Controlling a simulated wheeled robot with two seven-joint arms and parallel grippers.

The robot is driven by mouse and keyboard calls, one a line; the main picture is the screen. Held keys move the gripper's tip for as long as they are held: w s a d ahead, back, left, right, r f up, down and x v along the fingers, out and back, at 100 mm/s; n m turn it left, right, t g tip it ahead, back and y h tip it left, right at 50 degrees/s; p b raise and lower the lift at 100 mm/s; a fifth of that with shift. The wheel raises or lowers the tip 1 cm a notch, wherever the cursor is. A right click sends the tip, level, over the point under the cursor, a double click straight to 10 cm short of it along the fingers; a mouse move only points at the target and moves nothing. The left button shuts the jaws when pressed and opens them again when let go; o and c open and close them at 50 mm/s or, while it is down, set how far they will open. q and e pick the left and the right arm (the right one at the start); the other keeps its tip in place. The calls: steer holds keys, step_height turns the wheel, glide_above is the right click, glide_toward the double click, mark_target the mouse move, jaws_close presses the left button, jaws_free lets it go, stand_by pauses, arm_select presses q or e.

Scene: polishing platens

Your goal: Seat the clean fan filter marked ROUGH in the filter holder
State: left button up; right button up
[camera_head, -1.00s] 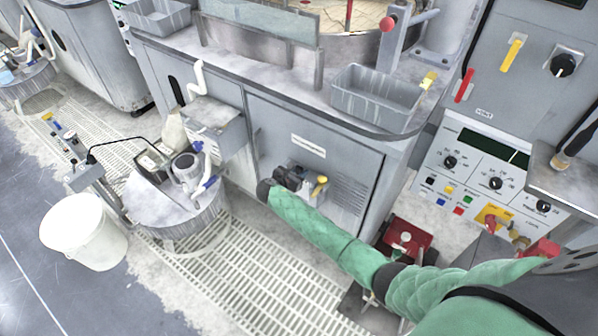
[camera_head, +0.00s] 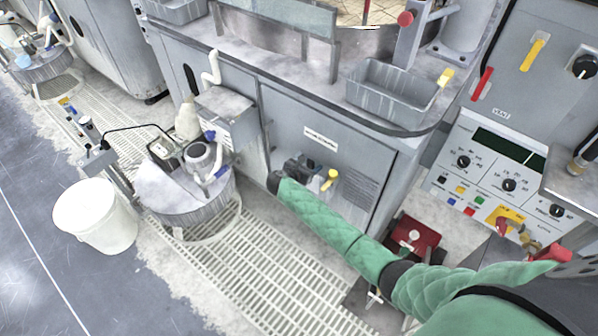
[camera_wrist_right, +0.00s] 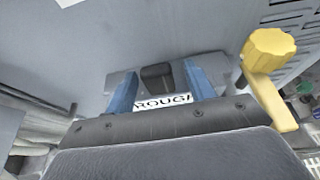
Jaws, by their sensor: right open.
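My right gripper (camera_head: 287,168) is at the front of the grey cabinet (camera_head: 285,125), beside a yellow knob (camera_head: 331,177). In the right wrist view its two blue fingers (camera_wrist_right: 161,84) stand apart. I cannot tell filter from holder here, or whether a finger touches anything. The yellow knob (camera_wrist_right: 268,50) is right of the fingers. My left gripper is out of view.
A control panel (camera_head: 493,172) and a red box (camera_head: 414,238) are on the right. A grey tray (camera_head: 388,96) sits on the cabinet top. A round stand with bottles (camera_head: 180,205) and a white bucket (camera_head: 97,215) are left. Open grating (camera_head: 262,270) lies in front.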

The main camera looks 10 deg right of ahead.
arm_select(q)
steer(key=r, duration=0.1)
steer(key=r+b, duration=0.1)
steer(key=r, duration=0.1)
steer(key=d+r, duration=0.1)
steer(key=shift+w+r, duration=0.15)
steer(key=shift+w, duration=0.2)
arm_select(e)
steer(key=v, duration=0.7)
steer(key=shift+s+a, duration=0.25)
steer(key=shift+r, duration=0.1)
